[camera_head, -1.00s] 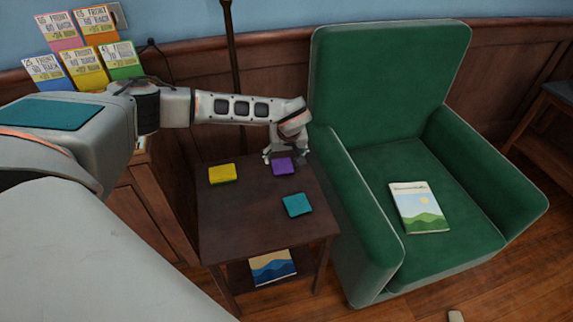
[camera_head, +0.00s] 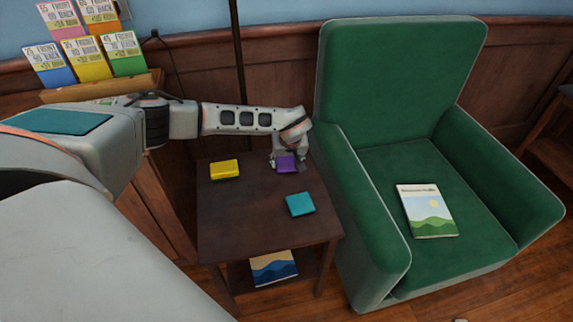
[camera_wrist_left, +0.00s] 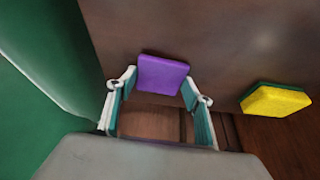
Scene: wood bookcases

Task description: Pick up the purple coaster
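The purple coaster (camera_head: 287,162) lies near the back edge of the dark side table (camera_head: 262,226), close to the armchair. My left gripper (camera_head: 286,164) is low over the table there, with its fingers at either side of the coaster. In the left wrist view the purple coaster (camera_wrist_left: 162,75) shows between the two fingertips (camera_wrist_left: 159,80), at their far ends. The fingers are spread about as wide as the coaster; whether the pads touch it is hard to see. The coaster appears to rest on the table. My right gripper is not in view.
A green armchair (camera_head: 397,175) with a book (camera_head: 427,211) stands close on the right. A pole (camera_head: 238,75) rises behind the table.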

